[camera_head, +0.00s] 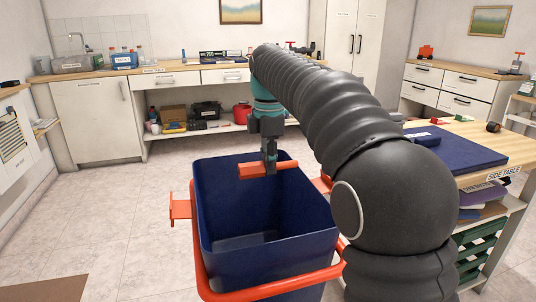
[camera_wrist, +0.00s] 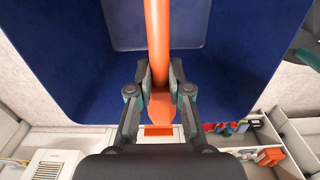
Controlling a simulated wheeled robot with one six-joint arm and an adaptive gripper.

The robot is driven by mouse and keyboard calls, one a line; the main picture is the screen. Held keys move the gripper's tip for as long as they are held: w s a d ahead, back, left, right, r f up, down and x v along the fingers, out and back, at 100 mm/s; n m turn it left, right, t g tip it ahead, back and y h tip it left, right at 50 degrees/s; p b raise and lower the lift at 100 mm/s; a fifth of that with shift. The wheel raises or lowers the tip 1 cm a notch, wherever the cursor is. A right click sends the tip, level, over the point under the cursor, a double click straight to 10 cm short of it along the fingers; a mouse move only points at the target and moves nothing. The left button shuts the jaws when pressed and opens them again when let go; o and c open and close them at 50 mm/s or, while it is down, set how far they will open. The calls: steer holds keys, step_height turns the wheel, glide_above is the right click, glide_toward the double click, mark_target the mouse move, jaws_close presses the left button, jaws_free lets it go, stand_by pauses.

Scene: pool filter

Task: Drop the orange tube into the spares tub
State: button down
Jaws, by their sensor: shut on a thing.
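The orange tube (camera_head: 255,171) is held crosswise in my gripper (camera_head: 270,158), over the opening of a deep blue tub (camera_head: 225,250). In the wrist view the orange tube (camera_wrist: 157,35) runs between the two fingers of my gripper (camera_wrist: 159,75), which are shut on it. The tub (camera_wrist: 245,50) fills most of that view behind the tube. Its inside looks empty where I can see it. No label on the tub is readable, and my arm hides part of its right side.
An orange bar frame (camera_head: 275,289) surrounds the tub. A side table (camera_head: 485,181) with a blue mat (camera_head: 460,146) stands close on the right. A counter (camera_head: 150,71) with bins runs along the back. The tiled floor (camera_head: 130,210) to the left is clear.

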step_height(320, 180, down, 3)
steer(key=shift+d+f+b, duration=0.15)
steer(key=shift+f+b, duration=0.05)
steer(key=shift+b, duration=0.35)
steer(key=shift+f+b, duration=0.5)
steer(key=shift+b, duration=0.1)
steer(key=c, duration=1)
jaws_free()
step_height(320, 180, up, 11)
steer(key=shift+r, duration=0.5)
